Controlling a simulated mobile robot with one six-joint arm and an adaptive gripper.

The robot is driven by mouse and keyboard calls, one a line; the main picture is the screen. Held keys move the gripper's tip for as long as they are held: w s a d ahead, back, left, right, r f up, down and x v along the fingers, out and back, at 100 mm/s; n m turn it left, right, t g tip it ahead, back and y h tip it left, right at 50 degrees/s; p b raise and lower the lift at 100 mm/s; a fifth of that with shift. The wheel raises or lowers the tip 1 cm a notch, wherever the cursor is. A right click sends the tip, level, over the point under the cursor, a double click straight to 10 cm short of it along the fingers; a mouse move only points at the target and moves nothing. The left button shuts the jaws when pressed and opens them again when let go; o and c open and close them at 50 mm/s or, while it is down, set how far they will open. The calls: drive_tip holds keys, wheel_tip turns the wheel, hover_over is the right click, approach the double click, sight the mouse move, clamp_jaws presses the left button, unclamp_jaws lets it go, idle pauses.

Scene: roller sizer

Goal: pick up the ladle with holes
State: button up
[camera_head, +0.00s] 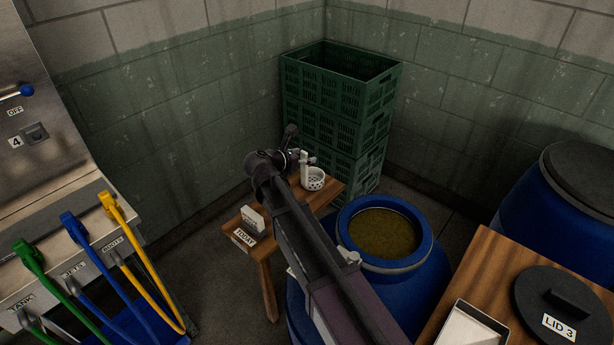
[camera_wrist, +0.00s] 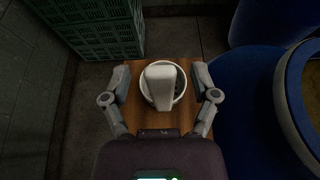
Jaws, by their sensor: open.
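The ladle with holes is a white cup with holes in its side (camera_head: 316,181) and a pale upright handle; it stands on a small wooden table (camera_head: 327,197). In the wrist view, the ladle (camera_wrist: 161,87) is seen from above, with the broad handle hiding much of the cup. My gripper (camera_wrist: 160,82) is open, with one finger on each side of the ladle and a clear gap on both sides. In the head view, my gripper (camera_head: 302,158) is beside the handle, and my arm hides part of the table. Finger height against the handle is hard to judge.
Green stacked crates (camera_head: 335,105) stand right behind the table. A blue barrel of murky liquid (camera_head: 428,270) is close on the right. A "TODAY" sign (camera_head: 243,238) and a card holder (camera_head: 252,220) are at the table's front left.

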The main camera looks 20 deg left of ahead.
idle(0.5)
clamp_jaws()
drive_tip(key=shift+r, duration=0.15)
wheel_tip(320, 180, up, 2)
drive_tip(key=p, duration=0.3)
drive_tip(key=shift+r, duration=0.25)
drive_tip(key=s+d+r+p, duration=0.1)
drive_tip(key=s+d, duration=0.1)
drive_tip(key=s, duration=0.5)
drive_tip(key=s+d+r+p, duration=0.1)
drive_tip(key=s+d, duration=0.1)
drive_tip(key=s, duration=0.6)
drive_tip(key=shift+s+r, duration=0.15)
drive_tip(key=shift+s, duration=0.15)
drive_tip(key=shift+a, duration=0.1)
